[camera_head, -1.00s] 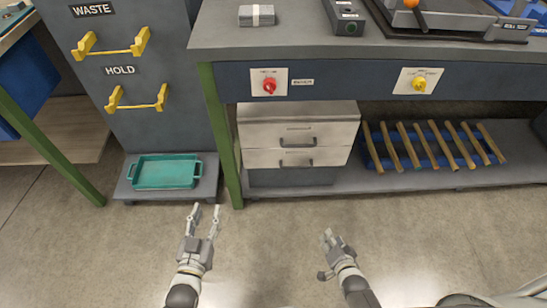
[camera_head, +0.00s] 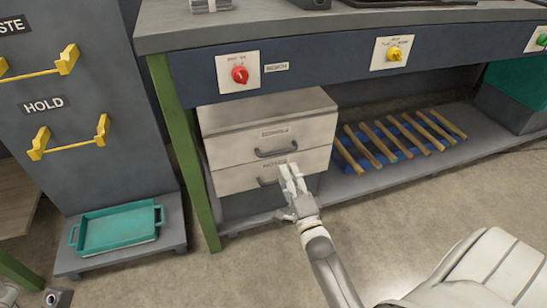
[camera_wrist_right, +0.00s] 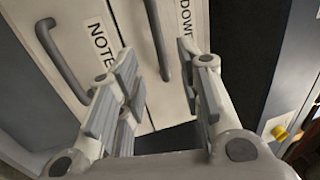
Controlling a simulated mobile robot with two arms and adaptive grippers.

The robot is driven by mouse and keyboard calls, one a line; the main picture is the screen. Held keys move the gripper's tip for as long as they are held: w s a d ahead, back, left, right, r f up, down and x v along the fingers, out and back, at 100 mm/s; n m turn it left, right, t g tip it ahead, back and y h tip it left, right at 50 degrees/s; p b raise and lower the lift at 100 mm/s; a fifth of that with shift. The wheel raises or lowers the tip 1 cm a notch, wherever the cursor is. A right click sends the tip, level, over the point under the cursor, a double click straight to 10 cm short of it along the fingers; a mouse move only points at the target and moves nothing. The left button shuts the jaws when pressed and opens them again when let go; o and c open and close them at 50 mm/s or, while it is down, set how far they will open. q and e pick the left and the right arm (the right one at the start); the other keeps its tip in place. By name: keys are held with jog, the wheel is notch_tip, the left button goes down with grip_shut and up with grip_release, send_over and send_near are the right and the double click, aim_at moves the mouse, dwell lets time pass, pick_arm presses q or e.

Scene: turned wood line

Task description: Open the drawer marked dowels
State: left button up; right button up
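The light grey drawer cabinet (camera_head: 240,118) stands under the bench with two drawers, both shut. In the right wrist view, which is turned on its side, a label beginning "DOW" (camera_wrist_right: 187,20) marks the upper drawer and "NOTE" (camera_wrist_right: 102,38) the lower. The upper handle (camera_wrist_right: 157,38) appears between the open fingers of my right gripper (camera_wrist_right: 160,75); the lower handle (camera_wrist_right: 60,62) is left of them. In the head view my right gripper (camera_head: 287,170) is in front of the drawers, below the upper handle (camera_head: 277,150). Small grey parts at the bottom left may be my left gripper.
A green bench leg (camera_head: 185,150) stands left of the cabinet. A slatted wooden rack (camera_head: 400,138) with blue parts lies on the low shelf to the right. A teal tray (camera_head: 118,230) is at left. The bench front has a red knob (camera_head: 240,75) and a yellow knob (camera_head: 394,54).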

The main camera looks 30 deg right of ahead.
aim_at(279, 151)
jog(key=shift+b+x, duration=1.3)
jog(key=shift+x, duration=3.2)
jog(key=shift+c, duration=0.4)
grip_shut()
